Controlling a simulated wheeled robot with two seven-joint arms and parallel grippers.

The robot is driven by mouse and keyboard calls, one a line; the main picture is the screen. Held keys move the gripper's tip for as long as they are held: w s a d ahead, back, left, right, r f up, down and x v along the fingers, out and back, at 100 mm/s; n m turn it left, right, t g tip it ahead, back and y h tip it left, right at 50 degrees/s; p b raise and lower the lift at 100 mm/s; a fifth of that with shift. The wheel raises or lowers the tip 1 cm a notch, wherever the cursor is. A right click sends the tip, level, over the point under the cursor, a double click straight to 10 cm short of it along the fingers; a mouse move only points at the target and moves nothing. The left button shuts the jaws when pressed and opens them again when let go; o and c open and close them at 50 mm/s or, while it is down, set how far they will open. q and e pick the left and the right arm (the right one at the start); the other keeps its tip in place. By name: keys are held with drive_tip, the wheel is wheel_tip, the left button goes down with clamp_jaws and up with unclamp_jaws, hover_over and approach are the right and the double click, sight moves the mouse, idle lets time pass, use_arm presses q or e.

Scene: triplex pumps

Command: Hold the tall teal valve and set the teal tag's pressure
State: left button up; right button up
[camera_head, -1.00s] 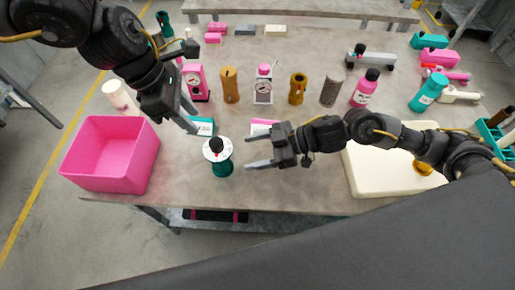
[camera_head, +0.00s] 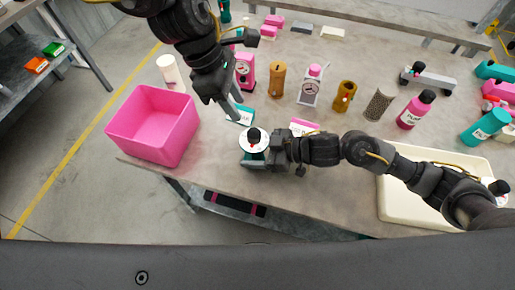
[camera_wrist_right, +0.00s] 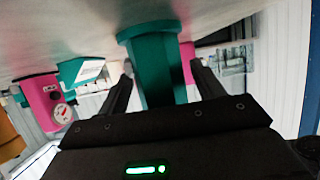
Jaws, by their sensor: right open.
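The teal valve (camera_head: 254,140) stands upright near the table's front edge, with a white dial and black knob on top. Its teal body shows in the right wrist view (camera_wrist_right: 155,68), between the two fingers. My right gripper (camera_head: 262,160) is open around the body; contact on both sides cannot be made out. The teal tag (camera_head: 241,116) lies on the table just behind the valve. My left gripper (camera_head: 236,106) looks open and empty, pointing down above the table by the teal tag.
A pink bin (camera_head: 153,125) stands at the left front edge. A pink tag (camera_head: 304,127) lies right of the valve. Behind are a pink gauge block (camera_head: 244,71), a white gauge block (camera_head: 310,88) and brown cylinders (camera_head: 278,80). A cream tray (camera_head: 395,205) lies right, under my right arm.

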drive_tip(key=c, duration=1.3)
use_arm(q)
drive_tip(key=shift+o, duration=1.9)
drive_tip(key=shift+d+r, duration=0.25)
drive_tip(key=shift+r, duration=0.15)
use_arm(e)
drive_tip(key=shift+d, duration=0.2)
use_arm(q)
drive_tip(key=shift+s+d+r+m+t+y, duration=0.2)
drive_tip(key=shift+d+m+y, duration=0.45)
drive_tip(key=shift+m, duration=1.1)
drive_tip(key=shift+s+d+r+m+y, duration=0.1)
drive_tip(key=shift+d+r+m+y, duration=0.35)
drive_tip(key=shift+m, duration=1.25)
drive_tip(key=shift+s+d+r+m+t+y, duration=0.1)
drive_tip(key=shift+d+m+y, duration=0.7)
drive_tip(key=shift+m, duration=0.95)
use_arm(e)
drive_tip(key=shift+a, duration=0.2)
